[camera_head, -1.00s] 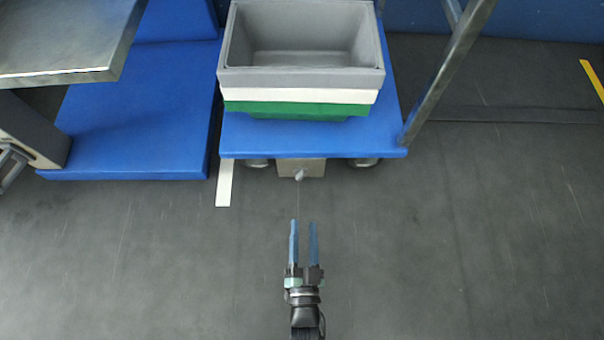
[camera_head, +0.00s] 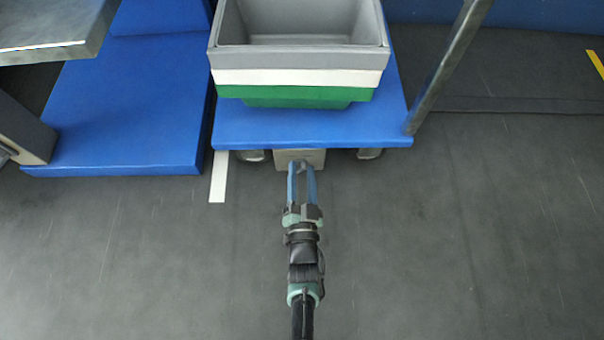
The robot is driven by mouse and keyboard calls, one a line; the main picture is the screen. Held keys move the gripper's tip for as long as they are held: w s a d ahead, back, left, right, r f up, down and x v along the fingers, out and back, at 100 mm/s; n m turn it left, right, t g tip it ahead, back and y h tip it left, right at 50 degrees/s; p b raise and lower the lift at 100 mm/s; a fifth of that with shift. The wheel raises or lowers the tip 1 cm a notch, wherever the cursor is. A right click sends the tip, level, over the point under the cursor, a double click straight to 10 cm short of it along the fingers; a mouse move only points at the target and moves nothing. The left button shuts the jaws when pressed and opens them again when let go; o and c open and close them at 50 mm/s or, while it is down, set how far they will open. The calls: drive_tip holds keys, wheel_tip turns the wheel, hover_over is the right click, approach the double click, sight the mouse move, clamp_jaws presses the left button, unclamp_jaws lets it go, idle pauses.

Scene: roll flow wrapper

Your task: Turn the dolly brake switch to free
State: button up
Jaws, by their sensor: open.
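The blue dolly (camera_head: 310,129) stands ahead of me with its front edge facing my arm. A grey brake box (camera_head: 318,158) shows under the middle of that edge. The brake switch (camera_head: 303,165) is a small light knob on the front of the box, partly hidden between my fingers. My gripper (camera_head: 301,170) is open, with its two blue fingertips at the box, one on each side of the switch. I cannot tell whether the fingers touch it, or which position it is set to.
Stacked grey, white and green crates (camera_head: 298,60) stand on the dolly. A metal post (camera_head: 447,68) rises at its right. A blue platform (camera_head: 130,120) and a metal table (camera_head: 50,30) are at the left. The dark floor in front is clear.

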clamp_jaws()
idle(0.5)
drive_tip(key=n, duration=0.5)
drive_tip(key=shift+a+n, duration=0.25)
drive_tip(key=shift+n, duration=0.15)
drive_tip(key=n, duration=0.6)
drive_tip(key=shift+a, duration=0.25)
unclamp_jaws()
